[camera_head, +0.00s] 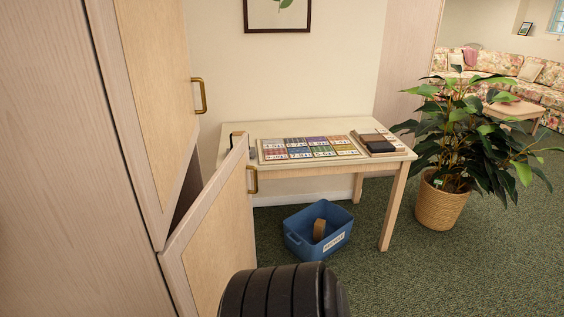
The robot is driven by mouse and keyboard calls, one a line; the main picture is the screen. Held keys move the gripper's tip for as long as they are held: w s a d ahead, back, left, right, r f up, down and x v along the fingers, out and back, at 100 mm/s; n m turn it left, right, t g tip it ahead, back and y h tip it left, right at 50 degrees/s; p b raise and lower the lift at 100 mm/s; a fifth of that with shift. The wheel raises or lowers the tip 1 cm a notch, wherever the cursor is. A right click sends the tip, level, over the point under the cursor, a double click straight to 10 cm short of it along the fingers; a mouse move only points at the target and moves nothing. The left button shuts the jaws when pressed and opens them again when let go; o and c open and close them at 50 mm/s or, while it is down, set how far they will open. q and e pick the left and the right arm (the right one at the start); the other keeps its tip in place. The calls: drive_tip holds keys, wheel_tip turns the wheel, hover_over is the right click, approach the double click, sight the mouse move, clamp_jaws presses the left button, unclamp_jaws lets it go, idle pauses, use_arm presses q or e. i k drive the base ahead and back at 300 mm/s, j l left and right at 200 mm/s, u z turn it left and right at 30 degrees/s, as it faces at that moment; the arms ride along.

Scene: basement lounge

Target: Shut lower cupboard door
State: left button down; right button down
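The lower cupboard door (222,232) stands ajar at the left of the head view. Its free edge juts out to the right past the upper door, and its top edge shows. A brass handle (252,180) is on the lower door near that free edge. A dark gap (187,192) shows between the lower door and the upper door (158,85). The bottom of the lower door is cut off by the frame. A black ribbed part of my own arm fills the bottom middle, in front of the door's lower right. No gripper fingers show.
A table (398,160) with a tile board (310,149) stands behind the door, close to its free edge. A blue bin (316,236) sits under it. A potted plant (442,205) is at right. Green carpet (470,275) is clear at front right.

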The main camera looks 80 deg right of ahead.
sight(214, 241)
drive_tip(key=z, duration=2.2)
